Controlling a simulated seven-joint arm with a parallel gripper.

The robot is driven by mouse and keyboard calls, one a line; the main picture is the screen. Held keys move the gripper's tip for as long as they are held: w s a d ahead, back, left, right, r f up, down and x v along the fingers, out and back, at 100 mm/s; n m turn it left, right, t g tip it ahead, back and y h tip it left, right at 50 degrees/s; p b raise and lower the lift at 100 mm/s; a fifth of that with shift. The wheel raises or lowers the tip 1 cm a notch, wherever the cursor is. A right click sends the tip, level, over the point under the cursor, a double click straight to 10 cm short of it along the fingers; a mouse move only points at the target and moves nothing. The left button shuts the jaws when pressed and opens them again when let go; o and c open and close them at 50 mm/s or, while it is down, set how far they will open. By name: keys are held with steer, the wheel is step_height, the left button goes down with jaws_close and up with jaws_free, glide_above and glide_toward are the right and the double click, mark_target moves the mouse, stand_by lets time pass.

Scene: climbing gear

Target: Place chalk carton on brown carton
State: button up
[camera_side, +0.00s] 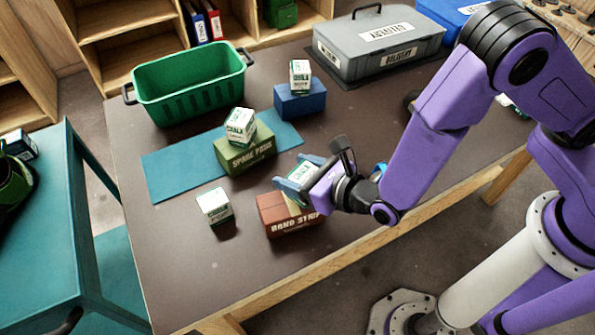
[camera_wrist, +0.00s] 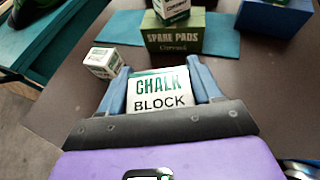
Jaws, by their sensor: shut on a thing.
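My gripper (camera_side: 298,175) is shut on a white and green chalk carton (camera_wrist: 160,92), marked CHALK BLOCK, which sits between its two blue fingers. In the side view this carton is mostly hidden by the fingers. The brown carton (camera_side: 285,221), a reddish box with white lettering, stands near the table's front edge. My gripper is right over it, and I cannot tell whether the held carton touches its top. The brown carton does not show in the wrist view.
Another chalk carton (camera_side: 215,205) stands on the table to the left. A green carton (camera_side: 245,154) and a blue carton (camera_side: 300,102) each bear a chalk carton. Behind are a green crate (camera_side: 190,85) and a grey case (camera_side: 380,45). The front left tabletop is clear.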

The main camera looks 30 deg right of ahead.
steer(key=shift+f, duration=0.2)
steer(key=o, duration=1.1)
steer(key=shift+r, duration=0.1)
steer(key=shift+s+r, duration=0.15)
steer(key=v, duration=1.1)
steer(key=shift+s+d+r, duration=0.1)
steer(key=shift+s+d, duration=0.1)
steer(key=shift+s, duration=0.05)
